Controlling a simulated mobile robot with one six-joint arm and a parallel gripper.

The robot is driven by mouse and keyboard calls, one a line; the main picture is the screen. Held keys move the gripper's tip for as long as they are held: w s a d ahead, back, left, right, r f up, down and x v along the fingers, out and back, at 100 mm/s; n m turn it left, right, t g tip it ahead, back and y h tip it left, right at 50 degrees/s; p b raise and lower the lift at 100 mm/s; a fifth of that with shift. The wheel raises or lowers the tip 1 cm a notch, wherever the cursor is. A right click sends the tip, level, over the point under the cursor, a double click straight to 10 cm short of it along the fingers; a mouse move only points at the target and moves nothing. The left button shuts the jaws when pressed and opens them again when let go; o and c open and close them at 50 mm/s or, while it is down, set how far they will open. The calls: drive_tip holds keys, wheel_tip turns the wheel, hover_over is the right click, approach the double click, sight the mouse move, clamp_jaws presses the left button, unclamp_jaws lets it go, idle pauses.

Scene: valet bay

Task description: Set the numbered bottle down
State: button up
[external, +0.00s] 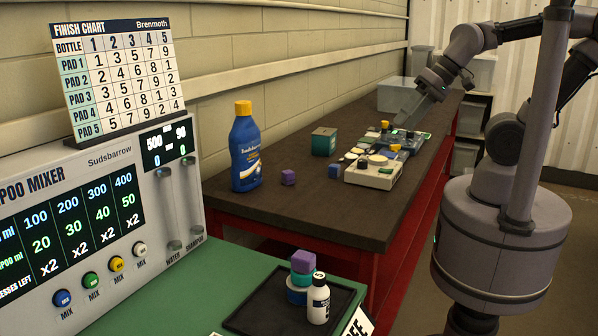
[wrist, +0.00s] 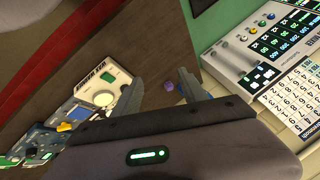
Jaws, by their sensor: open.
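A small white bottle (external: 318,302) with a dark mark near its top stands upright on a black tray (external: 262,306) on the green surface at the front. It is beside a stack of a blue round piece (external: 298,292), a teal piece and a purple block (external: 303,261). My gripper (external: 404,116) is far from it, over the back part of the dark bench. In the wrist view my gripper (wrist: 140,97) is open, with nothing visible between its fingers. The white bottle does not show in the wrist view.
The dark bench (external: 330,215) holds a blue detergent bottle (external: 245,152), a teal box (external: 324,141), small purple and blue cubes, and a cream device (external: 374,176). A mixer panel (external: 75,225) and finish chart (external: 120,75) stand left. The bench's front is clear.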

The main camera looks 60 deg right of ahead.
drive_tip(key=w+a+f+y+p, duration=0.1)
drive_tip(key=w+a, duration=0.4)
drive_tip(key=a, duration=0.2)
drive_tip(key=w+a+f+y, duration=0.1)
drive_tip(key=w+a, duration=0.3)
drive_tip(key=a, duration=0.3)
drive_tip(key=w+a+f+t, duration=0.1)
drive_tip(key=w+a+f, duration=0.25)
drive_tip(key=a, duration=0.45)
drive_tip(key=n+t+h+p, duration=0.1)
drive_tip(key=n+t+p, duration=0.15)
drive_tip(key=t, duration=0.25)
approach(319, 275)
drive_tip(key=w+d, duration=0.4)
drive_tip(key=w, duration=0.1)
drive_tip(key=s+f+n+t+y, duration=0.4)
drive_tip(key=s+n, duration=0.3)
drive_tip(key=s, duration=0.5)
drive_tip(key=shift+y, duration=0.3)
drive_tip(key=x, duration=0.5)
drive_tip(key=b+x, duration=0.1)
drive_tip(key=x, duration=0.5)
drive_tip(key=d+f+x, duration=0.1)
drive_tip(key=x, duration=0.5)
drive_tip(key=shift+w+b, duration=0.25)
drive_tip(key=shift+b, duration=0.05)
clamp_jaws()
